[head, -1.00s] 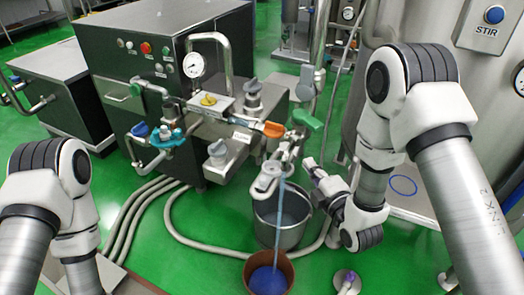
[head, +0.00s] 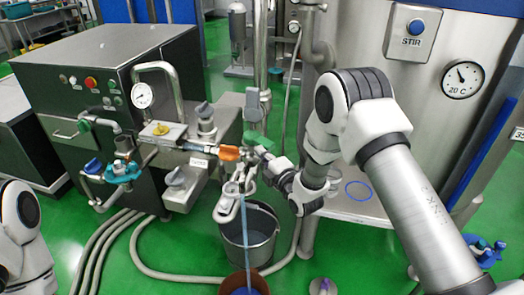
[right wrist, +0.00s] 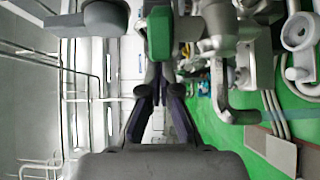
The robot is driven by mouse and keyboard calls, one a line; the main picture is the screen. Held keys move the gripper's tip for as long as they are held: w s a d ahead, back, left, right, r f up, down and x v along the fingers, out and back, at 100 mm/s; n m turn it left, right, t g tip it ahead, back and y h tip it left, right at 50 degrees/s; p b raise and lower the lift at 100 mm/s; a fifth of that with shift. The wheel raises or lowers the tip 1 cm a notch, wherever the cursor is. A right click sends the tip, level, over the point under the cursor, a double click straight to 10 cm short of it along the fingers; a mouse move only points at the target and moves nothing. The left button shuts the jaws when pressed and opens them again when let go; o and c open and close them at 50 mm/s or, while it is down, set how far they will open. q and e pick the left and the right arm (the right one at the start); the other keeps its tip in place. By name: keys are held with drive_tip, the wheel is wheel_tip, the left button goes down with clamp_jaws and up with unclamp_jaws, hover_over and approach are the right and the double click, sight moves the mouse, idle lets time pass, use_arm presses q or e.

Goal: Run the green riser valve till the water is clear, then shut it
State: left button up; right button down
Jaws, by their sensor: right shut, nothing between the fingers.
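The green riser valve handle (head: 257,140) sits on the pipework right of the orange handle. It also shows at the top of the right wrist view (right wrist: 160,33). A thin bluish stream (head: 244,225) runs down from the spout into a brown bucket (head: 229,288), which is cut by the bottom edge and holds blue liquid. My right gripper (head: 262,154) is shut and empty, its tips just below the green handle. In the right wrist view its fingertips (right wrist: 160,75) point toward the handle; I cannot tell whether they touch it. My left gripper is out of view.
A steel pail (head: 250,240) stands behind the stream. An orange handle (head: 228,153), blue handles and a gauge (head: 142,95) are left of the green valve. A steel tank (head: 372,50) with a STIR button is at the right. Hoses cross the green floor.

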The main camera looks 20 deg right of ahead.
sight(274, 145)
drive_tip(key=shift+d+n+y+b, duration=0.4)
drive_tip(key=shift+n+y, duration=0.2)
drive_tip(key=shift+y, duration=0.3)
drive_tip(key=shift+w+d+f+n+g+y+b, duration=0.15)
drive_tip(key=shift+d+n+g+y+b, duration=0.15)
drive_tip(key=shift+d+n+g+y, duration=0.25)
drive_tip(key=shift+w+d+r+n+g+y+b, duration=0.1)
drive_tip(key=shift+d+n+g+y+b, duration=0.3)
drive_tip(key=shift+y, duration=0.35)
drive_tip(key=shift+w+d+b, duration=0.35)
drive_tip(key=shift+d+b, duration=0.2)
drive_tip(key=shift+d, duration=0.35)
drive_tip(key=shift+w+d+r, duration=0.1)
drive_tip(key=shift+w+r, duration=0.05)
drive_tip(key=shift+r, duration=0.1)
